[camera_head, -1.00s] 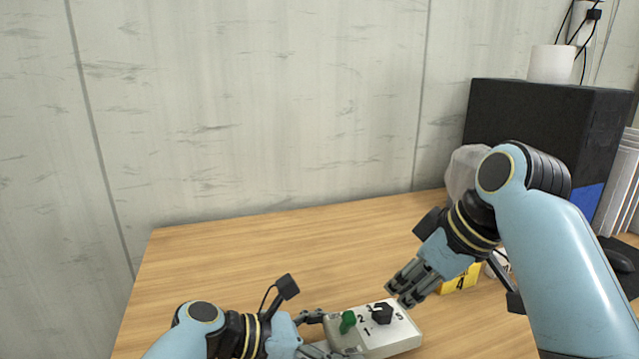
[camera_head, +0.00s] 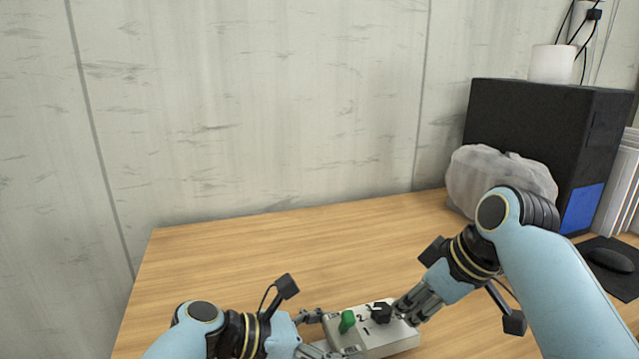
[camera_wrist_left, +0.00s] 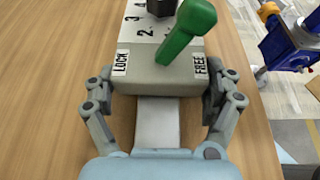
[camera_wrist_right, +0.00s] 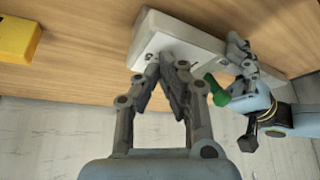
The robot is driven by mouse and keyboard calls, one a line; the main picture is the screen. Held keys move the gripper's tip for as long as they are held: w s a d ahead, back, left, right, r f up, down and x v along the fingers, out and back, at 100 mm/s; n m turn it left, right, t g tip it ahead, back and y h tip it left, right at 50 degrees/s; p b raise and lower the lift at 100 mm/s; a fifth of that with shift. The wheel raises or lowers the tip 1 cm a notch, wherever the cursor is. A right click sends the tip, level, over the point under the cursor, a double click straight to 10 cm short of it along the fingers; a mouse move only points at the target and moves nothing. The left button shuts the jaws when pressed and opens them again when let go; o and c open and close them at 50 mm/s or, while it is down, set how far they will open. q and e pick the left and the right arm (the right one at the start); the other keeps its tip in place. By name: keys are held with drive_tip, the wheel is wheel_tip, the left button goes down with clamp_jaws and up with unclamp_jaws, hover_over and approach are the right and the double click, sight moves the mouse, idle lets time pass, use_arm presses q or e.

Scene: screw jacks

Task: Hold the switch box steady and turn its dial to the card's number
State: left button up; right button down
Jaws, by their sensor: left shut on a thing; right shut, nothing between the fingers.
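The white switch box (camera_head: 392,345) is on the table at the bottom of the head view. Its black dial (camera_head: 381,311) is ringed by numbers; its pointer's number is unclear. The green lever (camera_wrist_left: 188,32) tilts toward the FREE label (camera_wrist_left: 200,66), with LOCK (camera_wrist_left: 121,62) opposite. My left gripper (camera_wrist_left: 160,82) is shut on the box's lever end, one finger on each side. My right gripper (camera_head: 406,308) is shut and empty, its fingertips at the box beside the dial; whether they touch it is unclear. A yellow block (camera_wrist_right: 18,40), likely the card, shows in the right wrist view, its number unreadable.
A wooden table (camera_head: 260,245) lies clear behind the box and to its left. A mouse (camera_head: 610,259) lies at the right.

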drive_tip(key=shift+f, duration=0.35)
drive_tip(key=shift+w+a, duration=0.15)
drive_tip(key=shift+a, duration=0.5)
idle(0.7)
drive_tip(key=shift+s+a, duration=0.25)
drive_tip(key=shift+s, duration=0.1)
idle(0.4)
drive_tip(key=shift+s+a, duration=0.4)
drive_tip(key=shift+a, duration=0.05)
drive_tip(key=shift+s+d, duration=0.15)
drive_tip(key=shift+s, duration=0.05)
idle(0.4)
wheel_tip(320, 180, up, 6)
drive_tip(key=shift+d, duration=0.25)
